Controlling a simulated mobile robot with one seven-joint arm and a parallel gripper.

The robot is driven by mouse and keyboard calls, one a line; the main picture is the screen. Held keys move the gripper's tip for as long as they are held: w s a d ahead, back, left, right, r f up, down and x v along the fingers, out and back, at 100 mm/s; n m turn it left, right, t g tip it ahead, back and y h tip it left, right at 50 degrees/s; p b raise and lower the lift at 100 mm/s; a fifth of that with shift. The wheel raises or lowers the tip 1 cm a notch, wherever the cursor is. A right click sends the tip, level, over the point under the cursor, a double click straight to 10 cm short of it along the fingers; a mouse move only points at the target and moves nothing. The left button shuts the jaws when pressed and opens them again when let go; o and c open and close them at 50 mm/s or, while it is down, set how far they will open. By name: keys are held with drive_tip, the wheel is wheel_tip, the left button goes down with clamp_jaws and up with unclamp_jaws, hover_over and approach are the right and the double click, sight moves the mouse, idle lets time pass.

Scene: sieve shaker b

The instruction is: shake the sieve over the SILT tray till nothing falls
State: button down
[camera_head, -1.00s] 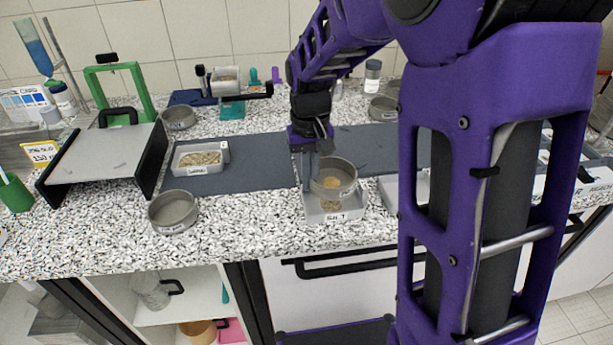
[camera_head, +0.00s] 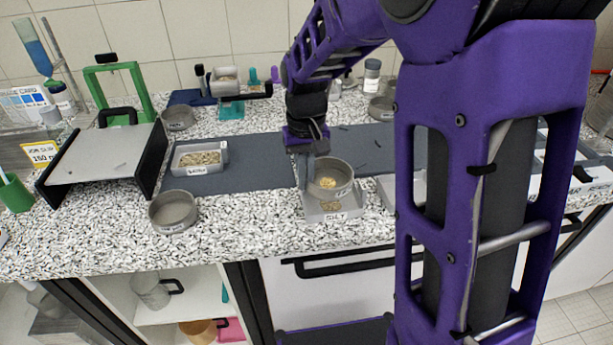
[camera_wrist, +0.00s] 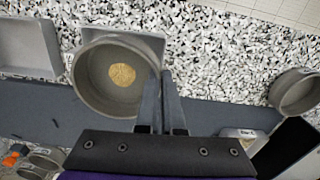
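The sieve (camera_head: 343,187) is a round grey pan with a small patch of tan grains inside; it also shows in the wrist view (camera_wrist: 88,88). My gripper (camera_head: 306,180) is shut on the sieve's left wall and holds it over the SILT tray. In the wrist view the fingers (camera_wrist: 163,95) pinch the rim. The SILT tray (camera_head: 355,208) is a grey-white box below the sieve, with some tan grains visible in it. The sieve hides the tray's back part.
A labelled tray of grains (camera_head: 222,152) sits on the dark mat (camera_head: 260,160) to the left. Another round sieve (camera_head: 173,211) stands on the speckled counter at front left. A grey-topped stand (camera_head: 100,160) is farther left. An empty tray (camera_head: 388,192) lies close right of the SILT tray.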

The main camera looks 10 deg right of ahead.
drive_tip(key=shift+w+d, duration=0.1)
drive_tip(key=shift+d, duration=1)
drive_tip(key=shift+a, duration=1.25)
drive_tip(key=shift+d, duration=0.1)
drive_tip(key=shift+d, duration=1.15)
drive_tip(key=shift+a+p, duration=0.3)
drive_tip(key=shift+a, duration=0.9)
